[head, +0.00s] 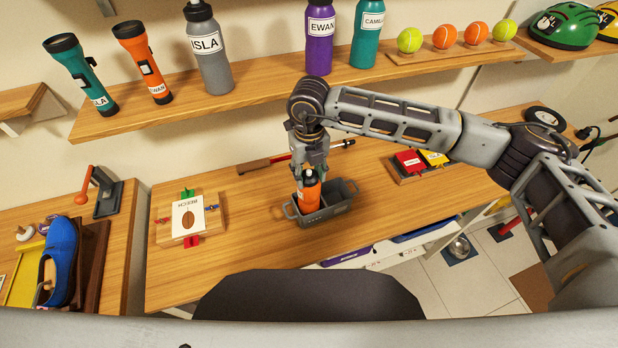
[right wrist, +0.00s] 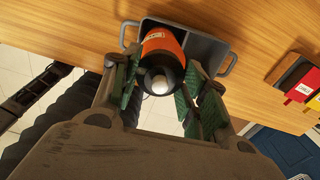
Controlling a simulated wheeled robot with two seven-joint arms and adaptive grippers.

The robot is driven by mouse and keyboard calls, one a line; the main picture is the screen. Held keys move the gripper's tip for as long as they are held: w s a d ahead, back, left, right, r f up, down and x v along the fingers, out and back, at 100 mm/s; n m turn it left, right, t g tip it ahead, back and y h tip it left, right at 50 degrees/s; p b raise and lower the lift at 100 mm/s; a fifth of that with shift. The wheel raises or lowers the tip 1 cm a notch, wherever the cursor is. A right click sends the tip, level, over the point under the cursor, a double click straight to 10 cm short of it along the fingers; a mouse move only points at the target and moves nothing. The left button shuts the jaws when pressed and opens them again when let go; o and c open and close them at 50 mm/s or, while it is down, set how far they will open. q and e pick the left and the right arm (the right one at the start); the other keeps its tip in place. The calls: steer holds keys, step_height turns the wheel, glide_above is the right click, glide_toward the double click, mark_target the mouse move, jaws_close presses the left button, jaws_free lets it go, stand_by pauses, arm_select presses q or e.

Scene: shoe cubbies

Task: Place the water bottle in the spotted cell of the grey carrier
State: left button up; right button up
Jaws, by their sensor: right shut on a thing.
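The orange water bottle (head: 309,195) has a black top and stands roughly upright at the grey carrier (head: 341,208) on the bench. My right gripper (head: 311,170) comes down from above and is shut on the bottle's upper part. In the right wrist view the bottle (right wrist: 163,44) sits between the green finger pads of my right gripper (right wrist: 165,85). The carrier's rim (right wrist: 212,42) and side handles surround it there. The bottle's lower end is over or inside the left part of the carrier; its base is hidden. The cell markings cannot be made out. My left gripper is not in view.
A wooden block with a white card (head: 188,217) lies left of the carrier. Red and yellow items (head: 418,161) lie to its right, and a dark rod (head: 296,157) behind. The upper shelf (head: 265,88) holds flashlights, bottles and balls above the bench.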

steer(key=shift+f+p, duration=0.3)
steer(key=shift+f, duration=1.2)
steer(key=o, duration=1.4)
steer(key=shift+o, duration=0.2)
steer(key=shift+r, duration=0.25)
step_height(320, 180, up, 12)
steer(key=b, duration=0.2)
steer(key=shift+f+b, duration=0.2)
steer(key=shift+b, duration=0.1)
